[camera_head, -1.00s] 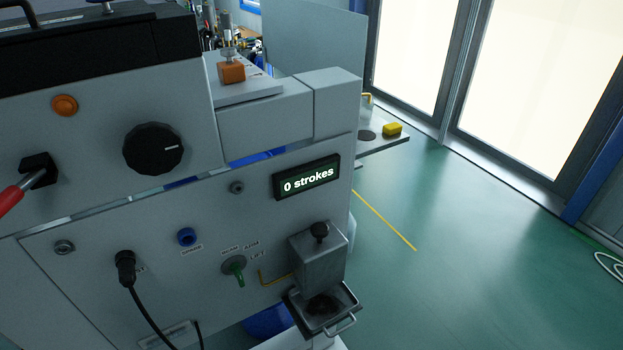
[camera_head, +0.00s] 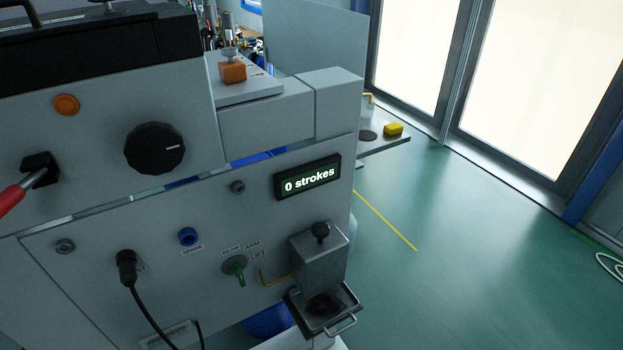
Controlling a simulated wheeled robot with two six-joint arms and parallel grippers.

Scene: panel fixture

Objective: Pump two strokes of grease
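A small display (camera_head: 307,178) on the grey panel (camera_head: 90,290) reads "0 strokes". Neither of my grippers shows in the head view.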

